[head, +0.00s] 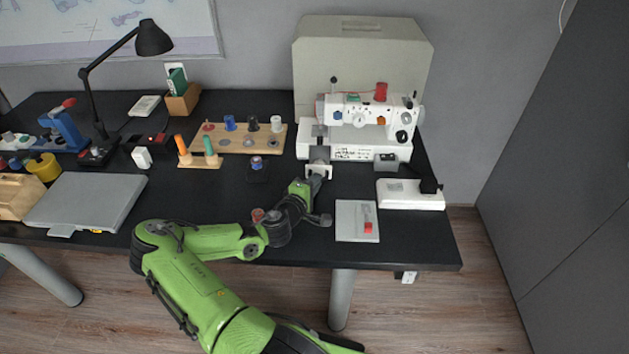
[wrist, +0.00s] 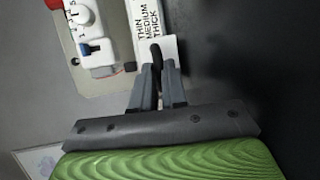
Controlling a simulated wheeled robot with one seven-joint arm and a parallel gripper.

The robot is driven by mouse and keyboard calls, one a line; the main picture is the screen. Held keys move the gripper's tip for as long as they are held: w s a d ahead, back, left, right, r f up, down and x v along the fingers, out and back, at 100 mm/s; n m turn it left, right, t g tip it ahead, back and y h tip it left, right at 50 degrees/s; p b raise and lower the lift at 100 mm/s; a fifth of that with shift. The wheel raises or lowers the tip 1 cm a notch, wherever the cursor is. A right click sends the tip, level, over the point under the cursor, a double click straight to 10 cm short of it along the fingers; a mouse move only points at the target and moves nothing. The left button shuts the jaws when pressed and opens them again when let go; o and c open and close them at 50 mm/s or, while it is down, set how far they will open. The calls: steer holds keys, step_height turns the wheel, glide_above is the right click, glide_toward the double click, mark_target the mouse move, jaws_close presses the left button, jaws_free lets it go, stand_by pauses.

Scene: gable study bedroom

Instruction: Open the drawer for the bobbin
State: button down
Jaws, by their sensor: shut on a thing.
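The white sewing machine (head: 395,118) stands at the back of the black desk. A small white drawer front (head: 312,171) shows low at the left end of its base, mostly behind my gripper (head: 319,170). In the wrist view my gripper (wrist: 159,78) has its two grey fingers shut on a black handle (wrist: 155,55) in front of a white panel (wrist: 170,48). How far the drawer stands out, and its inside, I cannot tell. A small blue-purple spool, perhaps the bobbin (head: 257,161), sits on a dark square pad to the left.
A white pad with a red piece (head: 357,222) lies right of my arm. A white device (head: 411,194) stands at the right. A wooden spool rack (head: 240,139) is left of the machine; a grey laptop-like slab (head: 88,202) lies far left. The desk's front edge runs below my arm.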

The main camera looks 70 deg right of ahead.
steer(key=shift+d, duration=0.1)
steer(key=c, duration=1.2)
jaws_free()
steer(key=shift+o, duration=0.2)
steer(key=p+v, duration=0.1)
steer(key=v, duration=0.4)
steer(key=p+v, duration=0.1)
steer(key=v, duration=0.4)
steer(key=p+v, duration=0.1)
steer(key=v, duration=0.3)
steer(key=shift+w+a+r, duration=0.15)
steer(key=shift+a+r, duration=0.15)
steer(key=shift+r, duration=0.1)
steer(key=shift+a+p, duration=0.3)
steer(key=shift+p, duration=0.1)
steer(key=shift+a+f, duration=0.15)
steer(key=shift+a, duration=0.15)
